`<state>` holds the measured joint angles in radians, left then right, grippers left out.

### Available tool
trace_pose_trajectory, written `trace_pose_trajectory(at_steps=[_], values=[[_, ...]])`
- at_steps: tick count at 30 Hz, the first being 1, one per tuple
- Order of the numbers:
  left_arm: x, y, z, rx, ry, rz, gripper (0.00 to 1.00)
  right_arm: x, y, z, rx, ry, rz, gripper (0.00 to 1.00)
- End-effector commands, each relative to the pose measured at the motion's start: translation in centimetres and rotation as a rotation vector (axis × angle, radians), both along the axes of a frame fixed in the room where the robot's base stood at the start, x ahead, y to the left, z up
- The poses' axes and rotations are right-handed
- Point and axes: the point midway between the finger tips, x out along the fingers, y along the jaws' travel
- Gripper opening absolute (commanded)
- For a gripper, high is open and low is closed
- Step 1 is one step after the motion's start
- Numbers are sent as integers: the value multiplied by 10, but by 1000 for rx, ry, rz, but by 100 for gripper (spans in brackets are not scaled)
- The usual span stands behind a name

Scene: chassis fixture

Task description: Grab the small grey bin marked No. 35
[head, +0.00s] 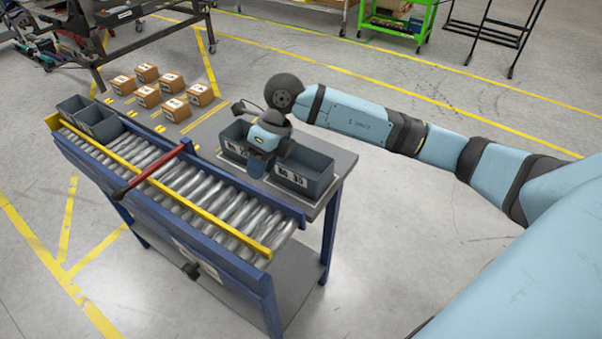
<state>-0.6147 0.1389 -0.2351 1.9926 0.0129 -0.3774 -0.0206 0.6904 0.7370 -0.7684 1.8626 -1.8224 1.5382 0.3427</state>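Two small grey bins stand side by side on the grey tabletop beside the roller conveyor. The right one (312,167) has a front label that seems to read "NO 3" and a second digit, too small to be sure of. The left one (236,133) has a label partly covered by my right gripper. My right gripper (257,166) points down at the gap between the bins, in front of their near sides. I cannot tell whether it touches either bin or whether its fingers are apart. My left gripper is out of view.
Several small brown boxes (174,110) with white labels stand at the table's far left. Two more grey bins (98,122) sit at the conveyor's far end. A red bar (150,174) crosses the rollers, and a yellow rail (225,234) runs along them.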

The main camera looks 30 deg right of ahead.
Motion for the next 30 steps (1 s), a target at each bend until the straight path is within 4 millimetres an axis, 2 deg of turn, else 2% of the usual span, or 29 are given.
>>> trace_pose_trajectory(at_steps=[1,3,7,11,18,21,30], values=[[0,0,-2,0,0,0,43,11,-27,5,-123,-11,-19,34],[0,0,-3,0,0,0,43,19,-56,12,-261,-13,-45,34],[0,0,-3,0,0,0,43,26,-87,20,-403,-8,-83,34],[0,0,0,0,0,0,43,27,-93,8,-436,-2,-91,34],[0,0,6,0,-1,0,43,26,-93,-39,-431,-2,-91,34],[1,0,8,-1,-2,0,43,27,-92,-53,-430,-5,-90,34],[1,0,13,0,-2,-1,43,27,-91,-72,-429,-5,-90,34]])
